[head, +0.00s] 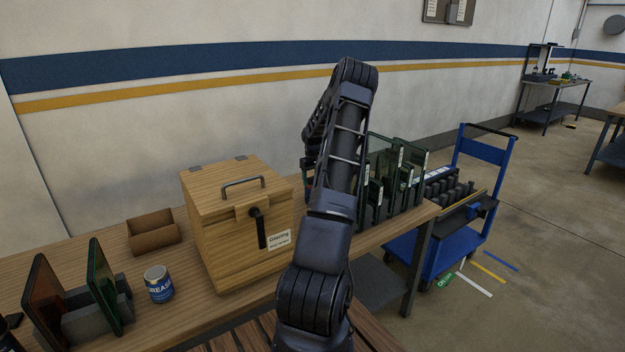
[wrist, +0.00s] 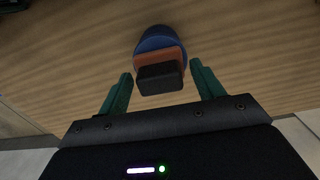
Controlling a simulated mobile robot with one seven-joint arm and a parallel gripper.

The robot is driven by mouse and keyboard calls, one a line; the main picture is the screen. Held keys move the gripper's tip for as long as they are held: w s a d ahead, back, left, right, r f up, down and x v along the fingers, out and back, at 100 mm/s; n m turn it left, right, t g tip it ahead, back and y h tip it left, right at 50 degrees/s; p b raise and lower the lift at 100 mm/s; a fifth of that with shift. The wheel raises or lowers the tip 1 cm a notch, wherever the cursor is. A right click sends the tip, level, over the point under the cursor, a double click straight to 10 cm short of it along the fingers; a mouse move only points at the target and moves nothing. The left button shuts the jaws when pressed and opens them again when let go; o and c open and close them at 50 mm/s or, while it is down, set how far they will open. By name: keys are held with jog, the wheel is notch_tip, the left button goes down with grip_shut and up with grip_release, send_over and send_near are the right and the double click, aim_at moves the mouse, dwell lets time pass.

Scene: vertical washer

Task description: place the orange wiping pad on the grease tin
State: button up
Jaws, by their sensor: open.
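The grease tin (head: 159,285), with a silver lid and a blue label, stands upright on the wooden workbench in the head view. Its lid looks bare. In the wrist view an orange pad (wrist: 158,56) with a black block (wrist: 160,79) on it lies over a round blue object (wrist: 151,37). My gripper (wrist: 161,74) is open, its two green fingers on either side of the black block, with gaps showing. I cannot tell whether the pad rests on the blue object. My arm hides the gripper and the pad in the head view.
A wooden box (head: 235,225) stands right of the tin. An open brown tray (head: 153,234) is behind the tin, and a rack with orange and green plates (head: 102,280) is left of it. Several dark glass panels (head: 400,175) stand beyond my arm. A blue cart (head: 455,215) is at right.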

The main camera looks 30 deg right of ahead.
notch_tip(320, 180, up, 12)
jog(key=s+a+r+h, duration=0.1)
jog(key=s+a+r, duration=0.45)
jog(key=a, duration=0.35)
jog(key=s+a+r+t, duration=0.1)
jog(key=s+a+r, duration=0.3)
jog(key=a+r, duration=0.45)
jog(key=s+a+r+h, duration=0.1)
jog(key=s+a+r, duration=0.3)
jog(key=a, duration=0.6)
jog(key=s+a+t, duration=0.1)
jog(key=s+a, duration=0.4)
jog(key=s, duration=0.4)
jog(key=s+a+t+y, duration=0.1)
jog(key=s+a, duration=0.4)
jog(key=s, duration=0.4)
jog(key=s+a+t+y, duration=0.1)
jog(key=s+a, duration=0.4)
jog(key=s, duration=0.4)
jog(key=shift+s+f+t, duration=0.3)
jog(key=shift+f, duration=0.1)
